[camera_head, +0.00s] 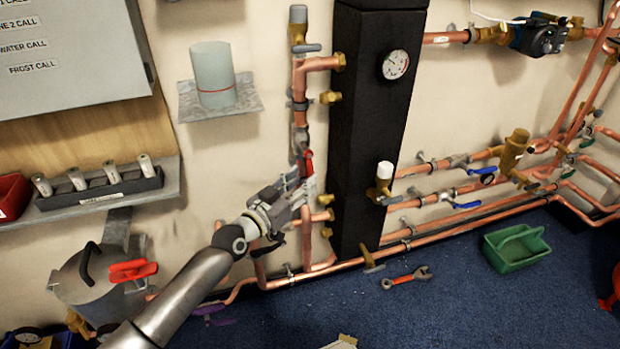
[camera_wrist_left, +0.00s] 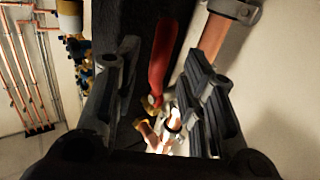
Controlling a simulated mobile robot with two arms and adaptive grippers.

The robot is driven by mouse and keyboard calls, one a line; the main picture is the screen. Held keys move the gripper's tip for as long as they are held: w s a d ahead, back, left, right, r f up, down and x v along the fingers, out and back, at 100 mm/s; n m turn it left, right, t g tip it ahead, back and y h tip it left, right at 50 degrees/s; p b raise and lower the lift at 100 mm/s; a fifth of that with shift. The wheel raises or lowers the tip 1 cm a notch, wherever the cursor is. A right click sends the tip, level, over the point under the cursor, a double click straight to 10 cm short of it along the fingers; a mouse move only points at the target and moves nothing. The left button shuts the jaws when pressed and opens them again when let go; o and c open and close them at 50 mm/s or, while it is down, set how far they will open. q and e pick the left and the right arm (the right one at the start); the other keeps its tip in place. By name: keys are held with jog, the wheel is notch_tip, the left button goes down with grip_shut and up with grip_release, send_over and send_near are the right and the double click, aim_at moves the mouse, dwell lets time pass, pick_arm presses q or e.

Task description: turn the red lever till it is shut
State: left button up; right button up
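The red lever (camera_head: 308,160) sits on a vertical copper pipe left of the black column, in the head view. In the left wrist view the red lever (camera_wrist_left: 162,55) runs lengthwise between the two finger pads, with a gap on each side. My left gripper (camera_head: 296,186) is just below and left of the lever in the head view. In the left wrist view my left gripper (camera_wrist_left: 162,78) is open, with dark pads either side of the lever. Part of the valve below the lever is hidden by the gripper in the head view. My right gripper does not show.
The black column (camera_head: 365,130) with a gauge (camera_head: 395,65) stands close to the right. A shelf (camera_head: 245,103) with a pale cylinder (camera_head: 213,75) is up and left. Another red handle (camera_head: 132,270) is on a grey vessel (camera_head: 90,285). A wrench (camera_head: 407,278) and green tray (camera_head: 515,247) lie on the floor.

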pick_arm(q)
jog(key=shift+b+x, duration=0.45)
jog(key=shift+x, duration=1.55)
grip_shut()
